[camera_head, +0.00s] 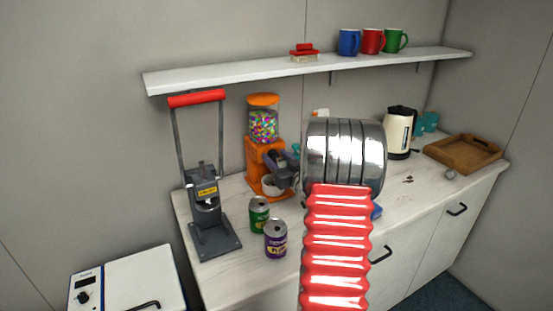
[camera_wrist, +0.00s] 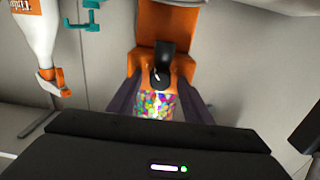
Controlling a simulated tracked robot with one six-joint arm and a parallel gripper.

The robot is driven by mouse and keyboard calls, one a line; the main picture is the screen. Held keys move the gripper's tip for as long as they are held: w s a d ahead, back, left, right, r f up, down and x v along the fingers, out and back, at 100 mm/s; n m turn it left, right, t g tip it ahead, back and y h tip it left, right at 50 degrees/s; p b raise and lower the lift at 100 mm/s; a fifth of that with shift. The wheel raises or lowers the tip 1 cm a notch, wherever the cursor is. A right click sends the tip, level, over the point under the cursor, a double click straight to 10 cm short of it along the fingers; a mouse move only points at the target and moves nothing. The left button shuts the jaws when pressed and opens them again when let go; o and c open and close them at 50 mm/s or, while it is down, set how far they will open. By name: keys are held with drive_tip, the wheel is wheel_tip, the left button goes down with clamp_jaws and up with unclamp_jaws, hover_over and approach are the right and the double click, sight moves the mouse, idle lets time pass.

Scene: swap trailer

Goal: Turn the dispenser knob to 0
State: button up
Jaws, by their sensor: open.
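The orange dispenser (camera_head: 256,156) stands on the counter against the wall, with a clear globe (camera_head: 263,126) of coloured sweets on top. In the wrist view the dispenser (camera_wrist: 168,22) appears upside down, its globe (camera_wrist: 153,104) low in the picture. Its black knob (camera_wrist: 162,66) has a small pale mark; any number is unreadable. My gripper (camera_wrist: 160,98) is open and empty, with one finger either side of the dispenser front and the knob ahead between them. In the head view my gripper (camera_head: 282,165) is at the dispenser's front, partly hidden by my arm, and the knob is hidden.
A white bowl (camera_head: 275,186) sits below the dispenser outlet. A green can (camera_head: 259,214) and a purple can (camera_head: 276,239) stand in front. A grey press (camera_head: 206,205) stands left. A spray bottle (camera_wrist: 38,38) is close beside the dispenser. A shelf (camera_head: 250,72) runs above.

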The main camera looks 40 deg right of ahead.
drive_tip(key=shift+c, duration=0.2)
drive_tip(key=c, duration=1)
drive_tip(key=shift+n, duration=0.5)
drive_tip(key=n, duration=0.3)
drive_tip(key=shift+a, duration=0.1)
drive_tip(key=shift+n, duration=2)
drive_tip(key=shift+a, duration=0.1)
drive_tip(key=o, duration=1)
